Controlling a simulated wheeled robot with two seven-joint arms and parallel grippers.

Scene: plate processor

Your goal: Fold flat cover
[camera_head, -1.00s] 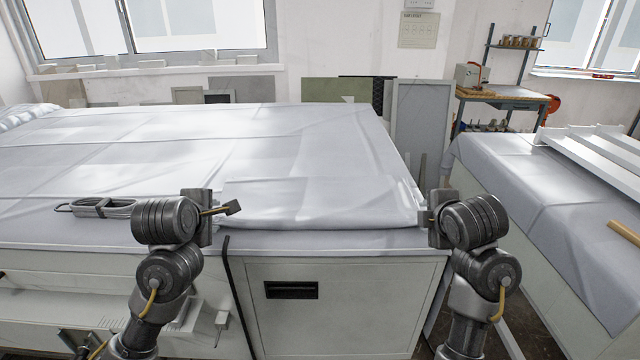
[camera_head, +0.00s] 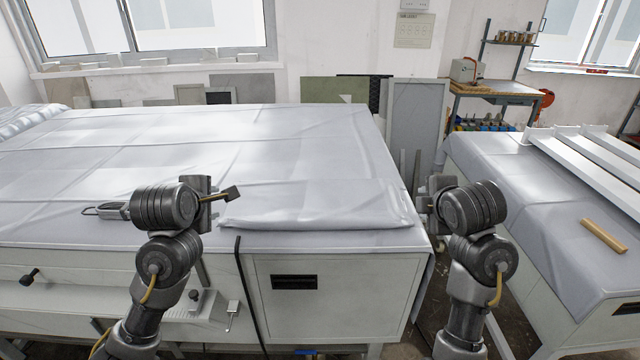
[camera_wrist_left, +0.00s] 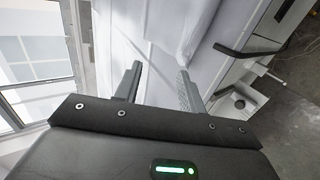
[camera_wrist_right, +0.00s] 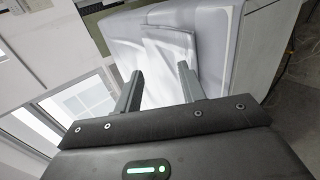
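The pale grey-white cover (camera_head: 190,140) lies over the large plate processor. Its front right part is folded over into a flat, slightly puffy flap (camera_head: 320,205) along the front edge, with creases behind it. My left gripper (camera_head: 232,194) is at the left end of this flap, just above the cover. In the left wrist view its fingers (camera_wrist_left: 157,85) are apart with nothing between them. My right gripper (camera_head: 424,203) is just beyond the flap's right end. Its fingers (camera_wrist_right: 160,88) are apart in the right wrist view, with the cover visible past them and no cloth held.
The processor's front panel has a dark handle (camera_head: 294,282). A black strap (camera_head: 240,285) hangs down the front. A second covered table (camera_head: 560,215) with white rails (camera_head: 590,160) and a wooden bar (camera_head: 604,236) stands to the right across a gap. A workbench (camera_head: 497,95) stands at the back right.

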